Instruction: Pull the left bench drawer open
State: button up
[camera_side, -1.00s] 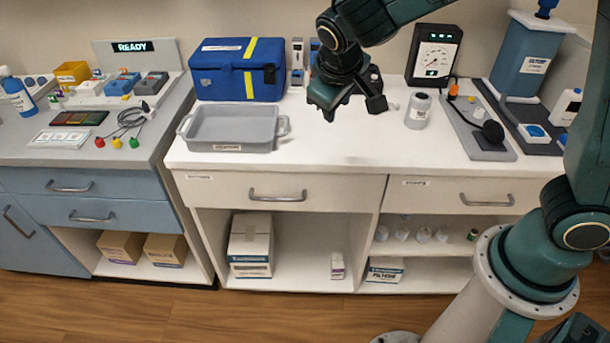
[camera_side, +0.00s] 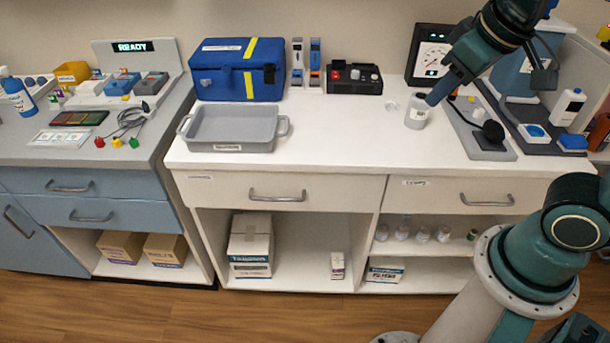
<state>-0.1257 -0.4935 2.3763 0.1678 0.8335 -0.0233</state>
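The white bench's left drawer (camera_side: 340,192) has a grey bar handle (camera_side: 277,198) and sits shut, flush with the front. Its right drawer (camera_side: 420,197), with a similar handle (camera_side: 486,200), is also shut. The separate blue-grey bench at far left has two shut drawers, an upper one (camera_side: 115,181) and a lower one (camera_side: 150,212). My gripper (camera_side: 460,75) is above the right part of the white bench, far up and right of the left drawer's handle and apart from it. Its fingers are seen at an angle that does not show their opening.
A grey tray (camera_side: 232,146) stands above the left drawer, with a blue case (camera_side: 238,85) behind it. A white jar (camera_side: 417,113) appears just below my gripper. A gauge unit (camera_side: 428,55) stands behind. The space before the drawer fronts is clear.

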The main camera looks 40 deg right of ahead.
jog(key=s, duration=0.6)
jog(key=shift+s+a+f+t+y, duration=0.15)
jog(key=shift+t+y, duration=0.15)
jog(key=c, duration=0.7)
jog(key=shift+w, duration=0.55)
jog(key=w+a+f+m+g+h, duration=0.1)
jog(key=w+a+f+m, duration=0.25)
jog(key=w, duration=0.65)
jog(key=w+a+f+m+h, duration=0.25)
jog(key=w+f, duration=0.25)
jog(key=w, duration=0.4)
jog(key=w+a+f+m, duration=0.1)
jog(key=w+a+f, duration=0.1)
jog(key=f, duration=0.4)
jog(key=w+a+f+m+t+h, duration=0.1)
jog(key=w+a+f, duration=0.2)
jog(key=a+f, duration=0.2)
jog(key=w+a+f+m+h, duration=0.1)
jog(key=w+a+f, duration=0.2)
jog(key=f, duration=0.6)
jog(key=shift+a+f+t, duration=0.15)
jog(key=shift+f+t, duration=0.05)
jog(key=shift+t, duration=0.1)
